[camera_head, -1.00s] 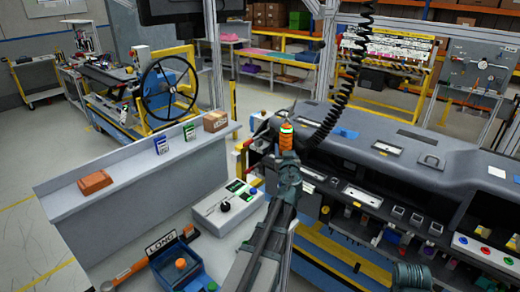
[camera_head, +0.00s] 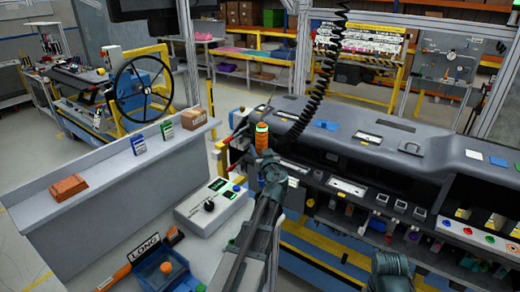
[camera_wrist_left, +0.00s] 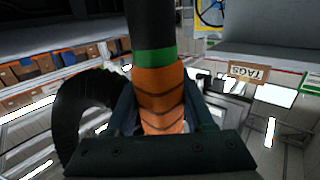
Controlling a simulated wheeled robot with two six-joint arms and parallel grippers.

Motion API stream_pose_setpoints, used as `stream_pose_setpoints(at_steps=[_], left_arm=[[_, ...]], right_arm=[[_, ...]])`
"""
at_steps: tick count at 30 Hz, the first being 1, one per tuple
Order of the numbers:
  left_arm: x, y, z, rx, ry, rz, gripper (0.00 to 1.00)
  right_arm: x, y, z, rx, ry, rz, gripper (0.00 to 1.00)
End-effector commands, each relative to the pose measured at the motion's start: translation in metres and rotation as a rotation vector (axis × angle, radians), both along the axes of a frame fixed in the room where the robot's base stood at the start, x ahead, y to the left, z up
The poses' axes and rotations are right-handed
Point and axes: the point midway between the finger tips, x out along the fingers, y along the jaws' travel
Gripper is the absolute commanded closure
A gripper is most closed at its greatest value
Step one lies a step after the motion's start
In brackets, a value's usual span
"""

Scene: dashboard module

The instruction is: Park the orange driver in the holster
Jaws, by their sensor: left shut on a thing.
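The orange driver (camera_head: 262,138) stands roughly upright in my left gripper (camera_head: 270,172), with a green band near its top. In the left wrist view the driver's orange grip (camera_wrist_left: 162,100) sits between the fingers, under the green band and a black upper part. The gripper is shut on it and holds it in the air in front of the dashboard module (camera_head: 350,140). I cannot make out the holster with certainty. My right gripper's jaws do not show.
A grey control box (camera_head: 208,206) stands on the bench at left, near my left arm. A blue tray (camera_head: 178,284) and an orange-handled tool (camera_head: 115,278) lie at bottom left. A cardboard box (camera_head: 194,118) sits on the ledge.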

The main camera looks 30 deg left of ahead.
Motion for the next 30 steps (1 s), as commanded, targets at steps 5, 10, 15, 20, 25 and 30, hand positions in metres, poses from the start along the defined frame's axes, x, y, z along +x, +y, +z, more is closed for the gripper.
stream_pose_setpoints(at_steps=[5,10,15,20,25,30], left_arm=[[0.000,0.000,-0.009,-0.001,-0.001,0.001,1.00],[0.000,0.001,-0.020,-0.001,-0.001,0.001,1.00],[0.000,0.000,-0.031,-0.001,-0.001,0.001,1.00],[0.000,0.001,-0.041,-0.001,-0.001,0.001,1.00],[0.000,0.000,-0.051,-0.001,-0.001,0.001,1.00],[0.000,0.001,-0.062,-0.001,-0.001,0.001,1.00]], right_arm=[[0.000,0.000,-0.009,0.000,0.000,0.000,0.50],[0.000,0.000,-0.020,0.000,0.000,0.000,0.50],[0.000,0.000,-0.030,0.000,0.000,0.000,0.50],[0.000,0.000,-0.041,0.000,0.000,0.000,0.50],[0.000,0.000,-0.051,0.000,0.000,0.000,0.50],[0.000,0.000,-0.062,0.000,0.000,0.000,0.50]])
